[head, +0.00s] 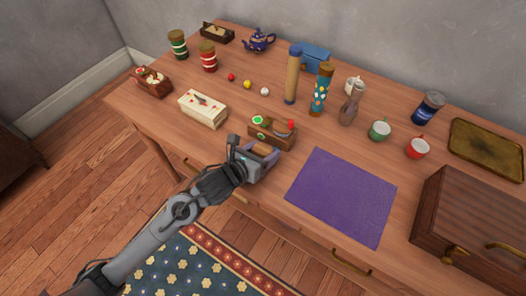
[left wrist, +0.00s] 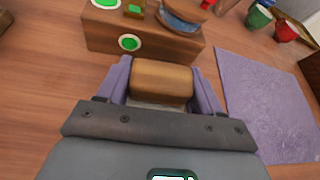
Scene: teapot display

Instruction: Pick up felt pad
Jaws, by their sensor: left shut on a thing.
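My left gripper (head: 262,154) is shut on a small brown block with rounded edges, which I take to be the felt pad (left wrist: 161,81). The pad sits between the two purple fingers in the left wrist view; its lower part is hidden by the gripper. It also shows between the fingers in the head view (head: 262,148). The gripper is at the table's front edge, just in front of a wooden box with green discs (head: 260,135). I cannot tell whether the pad touches the table. My right gripper is not in view.
A purple mat (head: 340,195) lies flat to the right of the gripper. A brown case (head: 470,220) stands at the right. A cream box (head: 203,108) is to the left. Tall cylinders (head: 292,75), mugs (head: 417,148) and small balls (head: 247,85) stand farther back.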

